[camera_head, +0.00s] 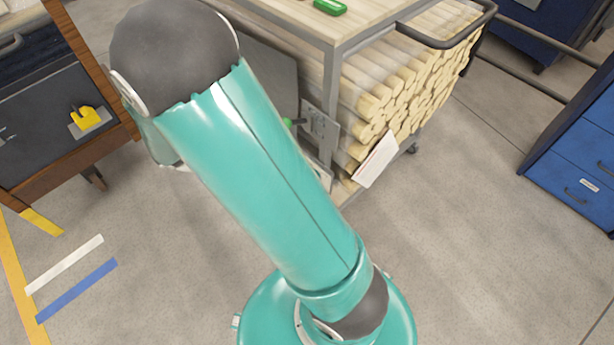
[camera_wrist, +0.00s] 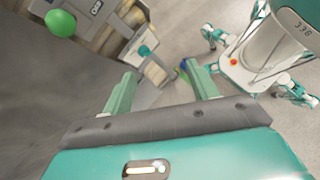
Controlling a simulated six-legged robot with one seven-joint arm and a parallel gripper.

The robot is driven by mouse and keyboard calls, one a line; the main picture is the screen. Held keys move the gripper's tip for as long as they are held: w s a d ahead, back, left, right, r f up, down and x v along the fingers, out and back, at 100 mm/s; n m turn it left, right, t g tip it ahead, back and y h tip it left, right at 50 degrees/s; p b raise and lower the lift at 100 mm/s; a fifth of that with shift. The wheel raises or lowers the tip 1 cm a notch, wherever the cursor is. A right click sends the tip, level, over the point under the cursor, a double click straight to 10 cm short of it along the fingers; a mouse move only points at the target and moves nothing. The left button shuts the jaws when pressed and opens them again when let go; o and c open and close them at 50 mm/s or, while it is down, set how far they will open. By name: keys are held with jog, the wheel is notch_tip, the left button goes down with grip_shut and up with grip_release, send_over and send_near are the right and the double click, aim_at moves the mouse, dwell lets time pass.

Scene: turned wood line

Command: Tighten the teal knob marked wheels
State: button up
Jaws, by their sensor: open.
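A small teal knob (camera_wrist: 145,50) stands out from a pale plate on the cart in the wrist view. Its marking cannot be read. My gripper (camera_wrist: 162,82) is open, with its two green fingers apart and nothing seen between them. The knob is beyond the fingertips, a little up and left of the gap, apart from both fingers. A larger bright green ball knob (camera_wrist: 60,23) is further left. In the head view a grey plate (camera_head: 321,127) is on the cart's side by a green knob (camera_head: 287,122); my arm covers the area in front, and my gripper is not seen there.
The cart (camera_head: 338,45) holds stacked wooden rods (camera_head: 400,90), and a paper tag (camera_head: 377,160) hangs on its corner. A blue drawer cabinet (camera_head: 580,165) stands right and a dark-topped bench (camera_head: 50,130) left. Grey floor lies open between. My own body shows at right in the wrist view.

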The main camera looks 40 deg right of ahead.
jog(key=s+d+f+n+t+h, duration=0.1)
jog(key=d+f+n+t+h, duration=0.15)
jog(key=f+n+h, duration=0.65)
jog(key=d+f+n+t, duration=0.25)
jog(key=f+n, duration=0.25)
jog(key=f, duration=1)
jog(key=d, duration=1.4)
jog(key=shift+w+d, duration=0.2)
jog(key=shift+f, duration=0.1)
jog(key=c, duration=1)
